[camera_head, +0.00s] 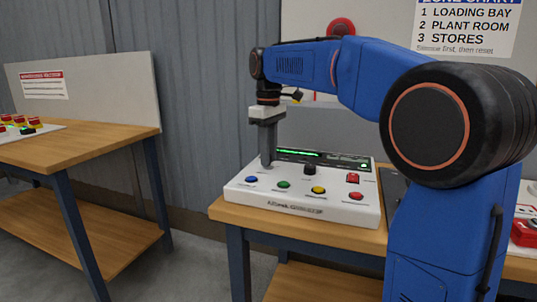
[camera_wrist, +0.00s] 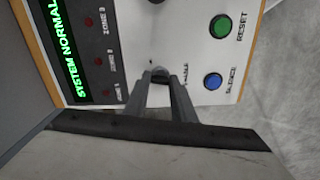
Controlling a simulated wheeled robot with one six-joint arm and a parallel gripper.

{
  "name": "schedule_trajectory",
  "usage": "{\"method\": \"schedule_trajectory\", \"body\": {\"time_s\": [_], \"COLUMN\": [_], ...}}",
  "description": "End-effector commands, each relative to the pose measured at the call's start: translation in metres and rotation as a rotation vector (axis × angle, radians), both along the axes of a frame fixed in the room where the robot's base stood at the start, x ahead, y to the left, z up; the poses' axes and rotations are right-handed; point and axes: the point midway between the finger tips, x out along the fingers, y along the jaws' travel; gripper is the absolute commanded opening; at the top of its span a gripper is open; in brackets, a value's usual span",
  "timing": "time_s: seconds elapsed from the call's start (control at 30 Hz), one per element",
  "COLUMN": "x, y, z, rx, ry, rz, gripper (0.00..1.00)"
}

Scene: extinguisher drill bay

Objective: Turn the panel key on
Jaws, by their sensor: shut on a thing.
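The white alarm panel (camera_head: 300,208) lies on a wooden bench, with a lit green display strip (camera_head: 298,153) along its back. The display reads SYSTEM NORMAL in the wrist view (camera_wrist: 70,50). My gripper (camera_head: 267,162) points down at the panel's left part, behind the blue button (camera_head: 251,179). In the wrist view its fingers (camera_wrist: 161,83) are closed around the small dark panel key (camera_wrist: 160,73), of which only a little shows. A label beside the key is partly hidden by a finger. In the head view the gripper hides the key.
Green (camera_head: 283,184), yellow (camera_head: 318,190) and red (camera_head: 356,196) buttons line the panel's front. A black knob (camera_head: 309,169) and a red switch (camera_head: 353,178) stand behind them. Another wooden table (camera_head: 85,146) with a button board is at left, across open floor.

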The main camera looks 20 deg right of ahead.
Motion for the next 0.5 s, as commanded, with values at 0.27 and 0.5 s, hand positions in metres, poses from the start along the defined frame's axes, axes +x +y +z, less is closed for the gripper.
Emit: {"method": "schedule_trajectory", "body": {"time_s": [0.27,0.5], "x": [0.0002,0.0002], "y": [-0.0001,-0.0001], "z": [0.0002,0.0003], "rx": [-0.001,0.0], "ry": [-0.001,-0.001], "rz": [-0.253,-0.479], "gripper": [0.01,0.01]}}
